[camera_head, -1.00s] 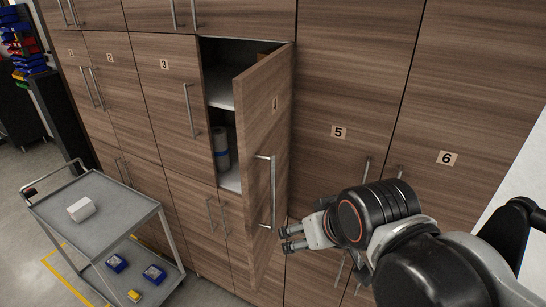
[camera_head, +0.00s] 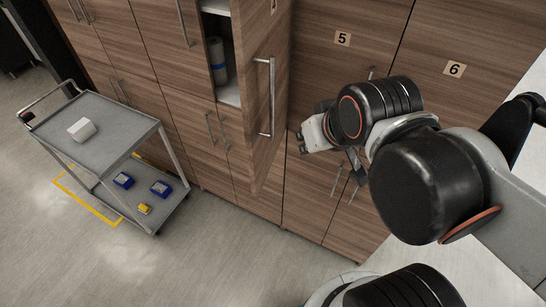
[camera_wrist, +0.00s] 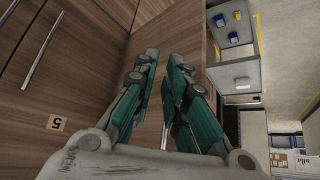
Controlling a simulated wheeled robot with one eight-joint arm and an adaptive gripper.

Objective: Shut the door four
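Door four (camera_head: 247,60) is a brown wood-grain cabinet door standing ajar. It swings out from its right side, and its number label is cut off at the top edge of the head view. Its long metal handle (camera_head: 272,97) is on the outer face. My gripper (camera_head: 301,141) is to the right of the handle, low in front of the cabinet front and apart from the handle. In the wrist view its two teal fingers (camera_wrist: 162,58) have a narrow gap between the tips, with nothing held. A wood panel (camera_wrist: 185,35), probably door four, lies beyond them.
The open compartment holds a pale cylinder (camera_head: 218,60). Closed door five (camera_head: 335,70) and door six (camera_head: 450,100) are at the right. A grey cart (camera_head: 92,135) with a white box (camera_head: 81,130) stands at the left. Floor (camera_head: 190,265) in front is clear.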

